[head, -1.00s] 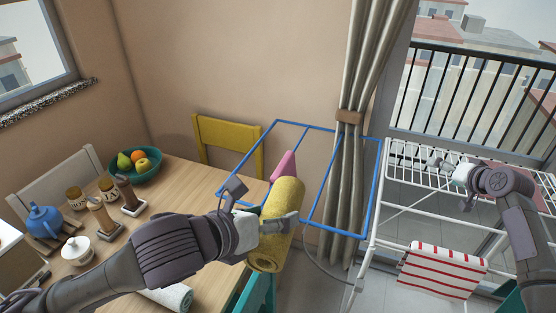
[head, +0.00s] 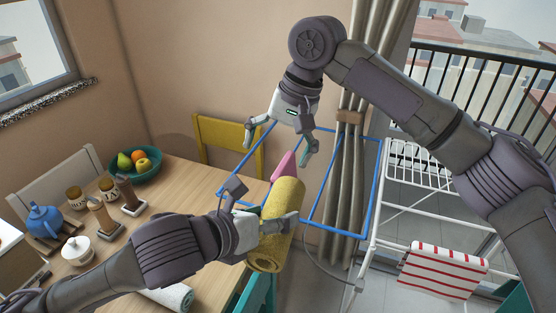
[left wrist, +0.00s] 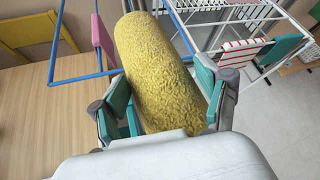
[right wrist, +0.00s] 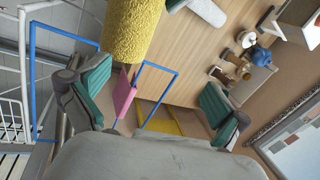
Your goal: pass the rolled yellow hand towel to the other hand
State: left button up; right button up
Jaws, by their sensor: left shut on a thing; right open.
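The rolled yellow hand towel (head: 275,226) is held upright and slightly tilted by my left gripper (head: 262,222), in front of the table's right edge. In the left wrist view the towel (left wrist: 160,75) sits between the two teal finger pads of the left gripper (left wrist: 165,100), which is shut on it. My right gripper (head: 281,143) is above the towel, fingers spread and pointing down, with nothing between them. In the right wrist view the towel (right wrist: 131,28) shows at the top, beyond and apart from the open right gripper (right wrist: 150,108).
A blue-framed rack (head: 372,185) with a pink cloth (head: 285,165) stands just behind the towel. A white drying rack (head: 400,212) holds a striped towel (head: 443,269). The wooden table (head: 190,190) carries a fruit bowl (head: 137,168) and a blue teapot (head: 45,220).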

aim_at(279, 210)
pick_arm(q)
jog(key=shift+s, duration=0.1)
pick_arm(e)
jog(key=s+h, duration=0.2)
jog(key=s, duration=0.1)
jog(key=s+h, duration=0.1)
jog(key=shift+s+d+r+m, duration=0.2)
jog(key=shift+r+m, duration=0.1)
jog(key=shift+r, duration=0.1)
jog(key=shift+s+d+f, duration=0.15)
notch_tip(279, 210, down, 12)
jog(key=shift+r, duration=0.15)
